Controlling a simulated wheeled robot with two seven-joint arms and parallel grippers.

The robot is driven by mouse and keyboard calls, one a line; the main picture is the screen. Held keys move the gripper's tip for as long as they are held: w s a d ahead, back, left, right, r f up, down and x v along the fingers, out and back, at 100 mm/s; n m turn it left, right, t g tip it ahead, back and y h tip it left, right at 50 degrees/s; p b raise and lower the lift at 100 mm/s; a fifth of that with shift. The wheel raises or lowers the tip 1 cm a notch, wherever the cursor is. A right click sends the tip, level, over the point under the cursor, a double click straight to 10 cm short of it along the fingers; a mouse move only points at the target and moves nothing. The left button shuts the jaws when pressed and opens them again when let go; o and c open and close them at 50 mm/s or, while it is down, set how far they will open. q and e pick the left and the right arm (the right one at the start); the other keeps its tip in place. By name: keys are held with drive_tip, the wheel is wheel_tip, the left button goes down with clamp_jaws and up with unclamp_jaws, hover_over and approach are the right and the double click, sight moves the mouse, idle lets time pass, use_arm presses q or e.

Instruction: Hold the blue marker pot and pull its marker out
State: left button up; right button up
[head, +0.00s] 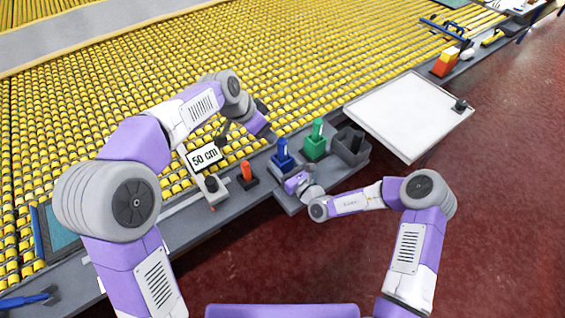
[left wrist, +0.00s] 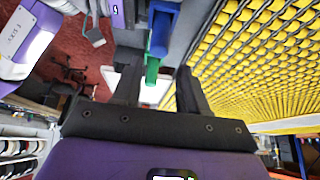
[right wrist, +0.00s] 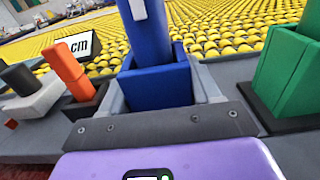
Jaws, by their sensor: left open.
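The blue marker pot (head: 284,166) stands on the grey bench with the blue marker (head: 282,149) upright in it. In the right wrist view the pot (right wrist: 155,85) sits between my grey fingers, which appear to touch both sides, and the marker (right wrist: 148,30) rises out of it. My right gripper (head: 295,184) is low at the pot's near side, shut on it. My left gripper (head: 271,137) is open and empty, above and slightly left of the marker. In the left wrist view the marker (left wrist: 163,30) shows beyond the open fingers (left wrist: 158,75).
A green pot with a green marker (head: 316,142) stands close right of the blue one, beside a dark grey bin (head: 350,146). An orange marker in a dark pot (head: 247,172) and a "50 cm" sign (head: 205,157) are to the left. A white board (head: 410,115) lies farther right.

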sight(281, 142)
drive_tip(key=c, duration=0.4)
use_arm(q)
drive_tip(key=o, duration=0.3)
drive_tip(key=shift+d, duration=0.1)
drive_tip(key=shift+o, duration=0.4)
drive_tip(key=shift+d+n+y, duration=0.3)
drive_tip(key=shift+d+n, duration=0.1)
drive_tip(key=w+d+f, duration=0.1)
drive_tip(key=f, duration=0.2)
drive_tip(key=w+d+f+n, duration=0.1)
drive_tip(key=f, duration=0.3)
drive_tip(key=w+d+f+n+y, duration=0.1)
drive_tip(key=w+d+f, duration=0.1)
drive_tip(key=f, duration=0.1)
drive_tip(key=shift+f, duration=0.4)
drive_tip(key=shift+c, duration=0.2)
drive_tip(key=c, duration=1)
drive_tip(key=shift+c, duration=0.2)
